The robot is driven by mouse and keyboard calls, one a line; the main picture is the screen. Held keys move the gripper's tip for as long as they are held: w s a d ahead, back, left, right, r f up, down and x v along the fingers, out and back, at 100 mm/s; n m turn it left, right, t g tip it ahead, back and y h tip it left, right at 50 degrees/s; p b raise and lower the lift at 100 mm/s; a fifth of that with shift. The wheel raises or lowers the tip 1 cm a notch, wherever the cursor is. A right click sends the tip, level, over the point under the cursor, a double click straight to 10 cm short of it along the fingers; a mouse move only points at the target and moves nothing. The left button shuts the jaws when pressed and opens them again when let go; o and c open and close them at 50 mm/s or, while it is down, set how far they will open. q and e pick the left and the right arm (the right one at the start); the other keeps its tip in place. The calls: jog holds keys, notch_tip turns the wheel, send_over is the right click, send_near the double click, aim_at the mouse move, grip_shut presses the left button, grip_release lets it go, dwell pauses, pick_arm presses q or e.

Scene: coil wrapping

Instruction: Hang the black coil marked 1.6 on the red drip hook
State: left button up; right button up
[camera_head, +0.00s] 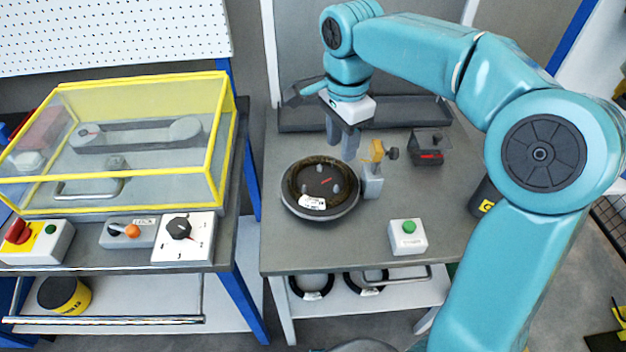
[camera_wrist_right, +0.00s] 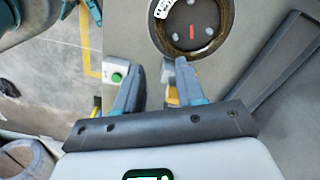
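A dark brownish-black coil with a white label (camera_head: 290,183) lies flat on a round black turntable (camera_head: 345,208) on the grey bench. It also shows at the top of the right wrist view (camera_wrist_right: 233,22). Its label is too small to read. My right gripper (camera_head: 343,152) points down above the bench, just behind the turntable. In the wrist view its fingers (camera_wrist_right: 154,68) are apart with nothing held between them. Two black coils with white labels, a left one (camera_head: 312,292) and a right one (camera_head: 372,288), are on the shelf below. I cannot make out a red drip hook. My left gripper is out of view.
A grey post with a yellow part (camera_head: 374,168) stands close right of the turntable. A black box (camera_head: 428,150) and a green-button box (camera_head: 408,237) are on the bench. A yellow-framed clear cover (camera_head: 120,140) and switch boxes (camera_head: 184,238) fill the left bench.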

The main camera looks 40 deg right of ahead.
send_over(336, 198)
jog(key=f, duration=1.1)
jog(key=shift+s+d+f, duration=0.15)
jog(key=shift+d+f, duration=0.1)
jog(key=shift+f, duration=0.05)
jog(key=f, duration=0.5)
jog(key=shift+w+a, duration=0.2)
jog(key=shift+w, duration=0.05)
jog(key=shift+s, duration=0.15)
grip_shut()
